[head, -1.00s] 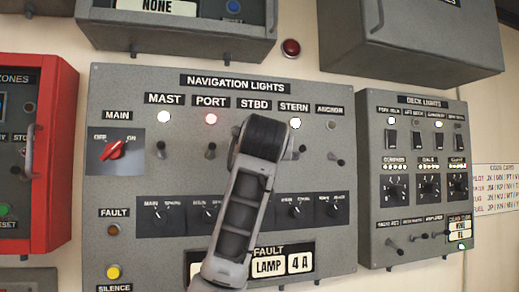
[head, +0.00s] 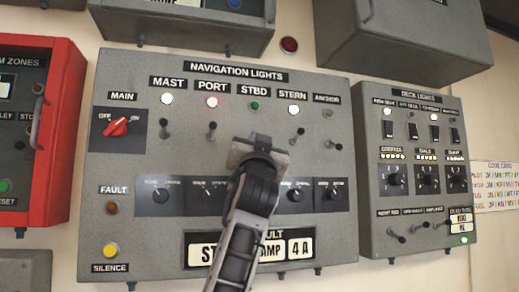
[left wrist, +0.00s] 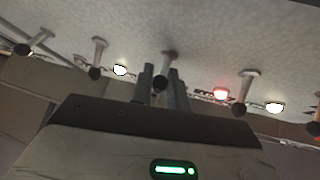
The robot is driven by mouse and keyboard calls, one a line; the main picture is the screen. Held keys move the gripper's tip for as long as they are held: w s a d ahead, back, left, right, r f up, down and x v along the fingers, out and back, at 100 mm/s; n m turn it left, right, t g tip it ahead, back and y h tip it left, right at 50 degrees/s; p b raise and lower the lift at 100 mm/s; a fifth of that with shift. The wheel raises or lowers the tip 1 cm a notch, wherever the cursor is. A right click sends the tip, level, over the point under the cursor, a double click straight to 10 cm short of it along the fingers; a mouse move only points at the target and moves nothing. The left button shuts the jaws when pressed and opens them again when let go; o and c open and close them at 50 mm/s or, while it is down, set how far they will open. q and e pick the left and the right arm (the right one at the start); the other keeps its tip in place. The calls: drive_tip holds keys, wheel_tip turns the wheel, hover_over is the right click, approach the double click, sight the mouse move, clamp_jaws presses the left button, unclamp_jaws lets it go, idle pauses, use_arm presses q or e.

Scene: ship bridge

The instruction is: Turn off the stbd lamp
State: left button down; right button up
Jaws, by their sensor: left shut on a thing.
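The stbd lamp (head: 254,105) is a small green lamp under the STBD label on the navigation lights panel (head: 140,75). It looks dull green beside the bright mast, port and stern lamps. My left gripper (head: 254,146) is below it, in front of the stbd toggle, which it hides in the head view. In the left wrist view the stbd toggle (left wrist: 167,58) stands between the two fingers (left wrist: 163,88), which are shut on it. The stbd lamp is hidden in that view. My right gripper is out of view.
The port toggle (head: 211,132) and stern toggle (head: 297,131) stand close on either side. The red main switch (head: 116,127) is at left. A fault display (head: 300,246) below is partly covered by my arm. The deck lights panel (head: 455,110) is at right.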

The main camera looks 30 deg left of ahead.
use_arm(q)
drive_tip(key=shift+f+t, duration=0.2)
drive_tip(key=shift+t, duration=0.2)
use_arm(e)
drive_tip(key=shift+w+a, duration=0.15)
use_arm(q)
drive_tip(key=c, duration=1.4)
unclamp_jaws()
